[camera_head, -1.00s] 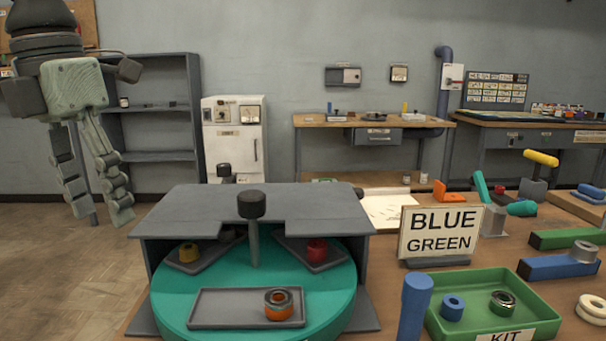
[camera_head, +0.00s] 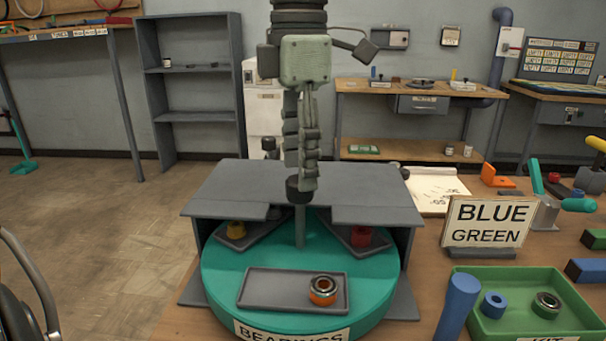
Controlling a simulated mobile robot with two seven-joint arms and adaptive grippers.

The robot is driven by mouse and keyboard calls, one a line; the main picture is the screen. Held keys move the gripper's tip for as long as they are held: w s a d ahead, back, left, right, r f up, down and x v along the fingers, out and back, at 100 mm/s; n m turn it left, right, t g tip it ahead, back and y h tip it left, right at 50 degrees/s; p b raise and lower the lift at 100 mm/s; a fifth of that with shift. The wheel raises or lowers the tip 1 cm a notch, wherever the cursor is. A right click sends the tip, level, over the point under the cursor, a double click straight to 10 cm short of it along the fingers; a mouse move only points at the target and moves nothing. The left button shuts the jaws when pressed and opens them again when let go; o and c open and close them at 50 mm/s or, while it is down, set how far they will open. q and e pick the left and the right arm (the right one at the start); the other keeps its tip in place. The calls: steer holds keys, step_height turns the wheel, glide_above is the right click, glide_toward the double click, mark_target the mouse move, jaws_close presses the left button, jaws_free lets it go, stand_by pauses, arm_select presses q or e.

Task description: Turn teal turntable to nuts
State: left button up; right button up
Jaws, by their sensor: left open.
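The teal turntable (camera_head: 225,279) sits under a grey hood (camera_head: 232,187). Its front label (camera_head: 292,334) reads "BEARINGS". A grey tray (camera_head: 270,288) at its front holds an orange and silver bearing (camera_head: 323,290). A post with a dark knob (camera_head: 299,190) rises from the turntable. My right gripper is not in view.
A "BLUE GREEN" sign (camera_head: 487,222) stands right of the hood. A green kit tray (camera_head: 568,318) with a blue ring (camera_head: 493,304) and a metal ring (camera_head: 546,305) is at front right. A blue cylinder (camera_head: 457,306) stands beside it.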

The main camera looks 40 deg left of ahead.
arm_select(q)
steer(key=shift+f, duration=1.25)
jaws_close()
